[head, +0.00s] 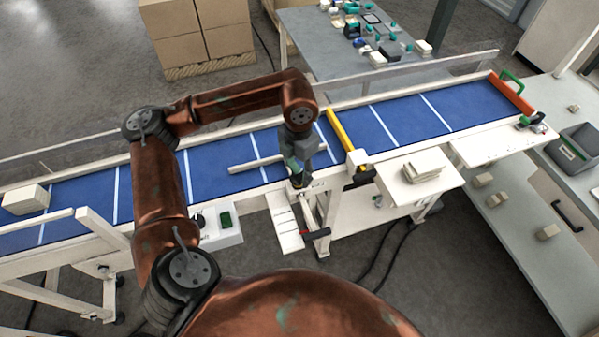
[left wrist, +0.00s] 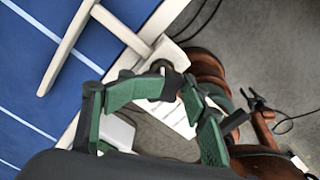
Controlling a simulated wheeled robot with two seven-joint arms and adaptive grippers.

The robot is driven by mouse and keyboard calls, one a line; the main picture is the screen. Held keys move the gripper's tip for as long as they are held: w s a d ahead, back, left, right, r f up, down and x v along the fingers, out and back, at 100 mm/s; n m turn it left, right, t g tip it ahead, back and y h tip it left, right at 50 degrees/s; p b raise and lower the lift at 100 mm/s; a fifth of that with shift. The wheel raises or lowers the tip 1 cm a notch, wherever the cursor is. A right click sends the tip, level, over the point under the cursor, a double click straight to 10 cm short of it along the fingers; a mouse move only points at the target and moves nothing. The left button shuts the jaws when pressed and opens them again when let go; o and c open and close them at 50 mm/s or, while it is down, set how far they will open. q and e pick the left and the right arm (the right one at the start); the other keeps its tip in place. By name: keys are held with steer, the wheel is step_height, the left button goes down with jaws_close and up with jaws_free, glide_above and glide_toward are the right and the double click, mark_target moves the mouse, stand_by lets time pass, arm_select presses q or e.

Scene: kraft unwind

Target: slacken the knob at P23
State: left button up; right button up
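My left gripper (head: 297,178) reaches over the near edge of the conveyor, at the clamp end of a white guide bar (head: 262,163). In the left wrist view, the green fingers of this gripper (left wrist: 171,88) bend in on both sides of a small dark knob (left wrist: 168,74) and look closed on it. The guide bar (left wrist: 72,40) and its cross rod (left wrist: 122,30) run from there over the blue belt. The fingers partly hide the knob. No P23 label is readable.
The blue belt (head: 215,172) runs across the picture, with a yellow bar (head: 342,134) over it. A white block (head: 25,199) lies at its left end.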

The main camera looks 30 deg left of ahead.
mark_target(299, 174)
arm_select(q)
steer(key=shift+o, duration=1.2)
steer(key=shift+d, duration=0.1)
steer(key=shift+d+r, duration=0.1)
steer(key=shift+r, duration=0.25)
step_height(299, 174, up, 12)
steer(key=shift+f, duration=0.25)
